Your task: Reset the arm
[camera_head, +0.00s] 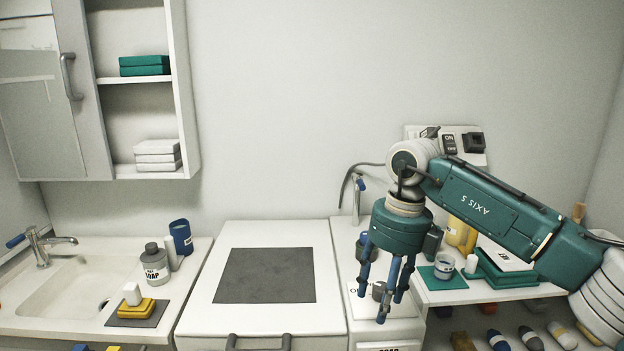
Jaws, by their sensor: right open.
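My right arm (490,208) comes in from the right, teal and white, bent at a white joint high in front of the wall. My right gripper (385,285) hangs down from it with its blue fingers apart. It is open, and I see nothing held between the fingers. It is in front of the narrow white counter section right of the dark-topped unit, and hides part of what stands there. My left gripper is not in view.
A dark mat (265,275) lies bare on the middle unit. A sink (75,285), soap bottle (155,265) and blue cup (181,237) are at left. A small cup (444,266) and teal boxes (502,272) crowd the right shelf. A wall cabinet (183,90) hangs upper left.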

